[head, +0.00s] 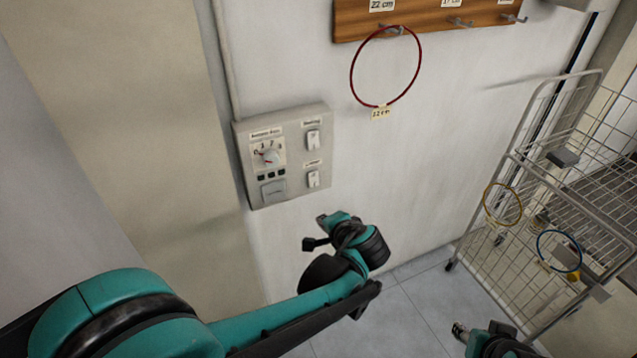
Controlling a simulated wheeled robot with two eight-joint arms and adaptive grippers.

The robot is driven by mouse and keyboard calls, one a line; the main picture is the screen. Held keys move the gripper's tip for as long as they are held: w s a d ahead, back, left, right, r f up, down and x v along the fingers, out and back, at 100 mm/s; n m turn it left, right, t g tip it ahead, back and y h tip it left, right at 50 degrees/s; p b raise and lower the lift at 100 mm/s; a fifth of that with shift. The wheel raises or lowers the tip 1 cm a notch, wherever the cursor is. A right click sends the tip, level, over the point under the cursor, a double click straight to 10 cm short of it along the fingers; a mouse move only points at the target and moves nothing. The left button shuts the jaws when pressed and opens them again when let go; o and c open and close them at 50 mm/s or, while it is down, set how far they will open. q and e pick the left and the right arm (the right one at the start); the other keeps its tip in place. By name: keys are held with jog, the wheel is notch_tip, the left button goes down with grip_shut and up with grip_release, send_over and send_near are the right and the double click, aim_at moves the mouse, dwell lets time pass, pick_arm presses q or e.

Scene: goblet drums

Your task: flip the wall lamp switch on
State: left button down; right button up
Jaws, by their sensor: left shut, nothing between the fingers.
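A grey switch panel (287,187) is fixed to the white wall, left of centre. On its right side are two white rocker switches, an upper switch (313,140) and a lower switch (313,179). Each has a small label above it, too small to read surely, so I cannot tell which is the wall lamp switch or how either is set. My left gripper (316,231) is shut and empty, below and slightly right of the panel, apart from it. Part of my right arm (492,343) shows at the bottom edge; its fingers are not clearly visible.
The panel also carries a rotary dial (270,157) with small buttons below. A red hoop (352,75) hangs from a wooden hook board (430,20) above right. A wire cage trolley (505,255) with yellow and blue hoops stands right. The wall between is clear.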

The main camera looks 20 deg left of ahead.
pick_arm(q)
jog(key=w+d, duration=0.1)
jog(key=w+r+m+t+y+p, duration=0.1)
jog(key=w, duration=0.1)
jog(key=w+d+y, duration=0.1)
jog(key=shift+w+d+r+m+t, duration=0.2)
jog(key=shift+d+r+m+t, duration=0.1)
jog(key=shift+d+r+m, duration=0.1)
jog(key=b, duration=0.4)
send_near(314, 186)
jog(key=shift+x, duration=3.25)
